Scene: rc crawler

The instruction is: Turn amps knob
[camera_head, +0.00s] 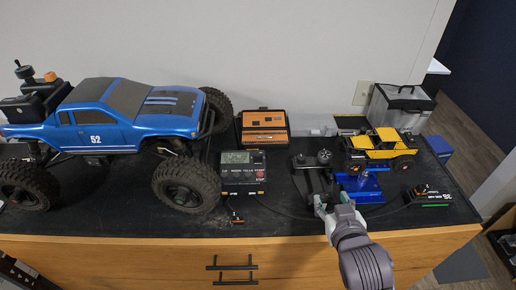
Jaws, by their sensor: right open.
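A small dark charger box (230,188) with a grey-green display (236,157) sits near the middle of the black counter mat. Its front has small printed labels and small controls; I cannot tell which one is the amps knob at this size. My right gripper (332,201) is open at the front edge of the mat, to the right of the charger and apart from it. It is close to a dark chassis part and a blue stand. My left gripper is not in view.
A large blue truck (105,125) fills the counter's left. A yellow crawler (381,148) sits on a blue stand (362,190) at right. An orange case (264,137) lies behind the charger. A black-and-green battery pack (428,196) lies far right. Thin cables cross the mat.

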